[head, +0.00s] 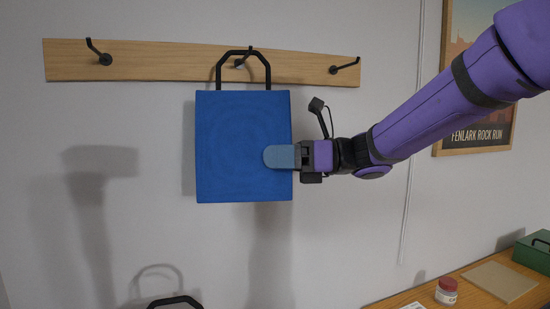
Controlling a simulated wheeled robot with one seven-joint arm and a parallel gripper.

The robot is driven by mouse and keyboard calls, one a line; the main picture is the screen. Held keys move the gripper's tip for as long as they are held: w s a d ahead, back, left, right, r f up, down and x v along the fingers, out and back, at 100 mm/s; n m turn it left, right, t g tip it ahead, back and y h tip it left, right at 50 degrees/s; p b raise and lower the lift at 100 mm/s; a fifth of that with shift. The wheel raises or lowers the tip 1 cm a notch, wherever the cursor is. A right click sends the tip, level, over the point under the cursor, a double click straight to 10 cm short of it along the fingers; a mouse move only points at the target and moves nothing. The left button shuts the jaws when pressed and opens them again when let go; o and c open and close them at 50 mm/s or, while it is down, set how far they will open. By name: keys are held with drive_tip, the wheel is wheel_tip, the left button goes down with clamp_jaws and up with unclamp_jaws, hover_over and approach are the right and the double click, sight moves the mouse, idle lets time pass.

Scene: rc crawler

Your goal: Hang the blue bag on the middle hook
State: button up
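The blue bag (235,130) is upright in front of the wall, with its black handle loop (243,56) at the height of the wooden hook rail (180,57). The middle hook (239,64) shows inside and behind the handle loop. I cannot tell whether the handle rests on it. My gripper (279,156) is at the bag's right side, with one blue-grey finger over the front face. The other finger is hidden behind the bag, so its hold on the bag is not fully visible.
The left hook (100,54) and right hook (345,66) are empty. A framed poster (480,140) hangs at the right. A wooden surface (405,297) at lower right holds a red-lidded jar (446,291), a flat board (499,281) and a green box (535,249). Another black handle (174,302) shows at the bottom edge.

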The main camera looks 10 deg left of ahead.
drive_tip(key=o, duration=0.4)
